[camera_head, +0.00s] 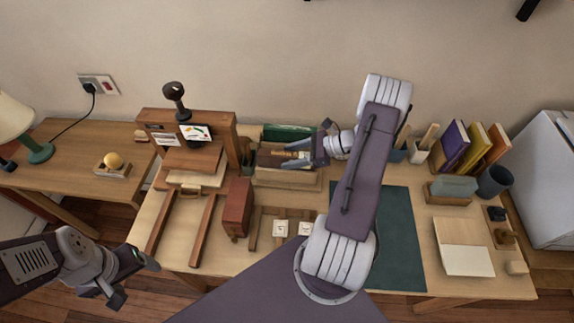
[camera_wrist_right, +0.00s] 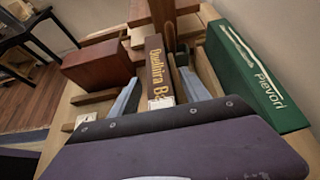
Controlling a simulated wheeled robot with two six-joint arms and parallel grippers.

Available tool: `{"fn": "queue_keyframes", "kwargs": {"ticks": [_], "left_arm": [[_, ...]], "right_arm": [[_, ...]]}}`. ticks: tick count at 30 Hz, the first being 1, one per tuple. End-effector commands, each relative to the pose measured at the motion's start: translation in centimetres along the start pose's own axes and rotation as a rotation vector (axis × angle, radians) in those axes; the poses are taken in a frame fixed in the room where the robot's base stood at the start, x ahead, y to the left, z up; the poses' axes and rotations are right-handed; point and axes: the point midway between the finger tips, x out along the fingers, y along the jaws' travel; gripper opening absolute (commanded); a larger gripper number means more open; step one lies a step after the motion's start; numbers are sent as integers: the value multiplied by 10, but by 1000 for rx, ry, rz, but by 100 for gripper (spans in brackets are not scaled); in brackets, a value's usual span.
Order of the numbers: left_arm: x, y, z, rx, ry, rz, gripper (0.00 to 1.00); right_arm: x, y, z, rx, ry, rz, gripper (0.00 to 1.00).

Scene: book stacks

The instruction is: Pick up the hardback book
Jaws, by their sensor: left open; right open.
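A dark brown hardback book (camera_head: 272,158) with gold lettering on its spine lies near the back of the table. It also shows in the right wrist view (camera_wrist_right: 156,62), spine up toward the camera. My right gripper (camera_head: 308,153) is open at the book's right end. In the right wrist view its two grey fingers (camera_wrist_right: 158,88) stand on either side of the spine, with gaps that look small; I cannot tell if they touch. A green book (camera_wrist_right: 258,85) labelled "Pievori" stands beside it, also in the head view (camera_head: 290,132). My left gripper (camera_head: 132,277) is open and empty at lower left.
A red-brown block (camera_head: 237,206) and a wooden press (camera_head: 187,130) stand left of the book. Upright books (camera_head: 455,140), a grey cup (camera_head: 495,181) and a glass block (camera_head: 453,188) are at right. A dark green mat (camera_head: 400,240) has free room.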

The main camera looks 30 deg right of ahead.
Motion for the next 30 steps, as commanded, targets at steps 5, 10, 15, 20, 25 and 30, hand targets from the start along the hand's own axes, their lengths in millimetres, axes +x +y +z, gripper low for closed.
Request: {"fn": "queue_keyframes", "kwargs": {"ticks": [5,10,15,20,25,30], "left_arm": [[0,0,0,0,0,0,74],[0,0,0,0,0,0,74],[0,0,0,0,0,0,74],[0,0,0,0,0,0,74],[0,0,0,0,0,0,74],[0,0,0,0,0,0,74]], "right_arm": [[0,0,0,0,0,0,18],[0,0,0,0,0,0,0],[0,0,0,-1,0,0,0],[0,0,0,-1,0,0,0],[0,0,0,-1,0,0,0],[0,0,0,-1,0,0,0]]}}
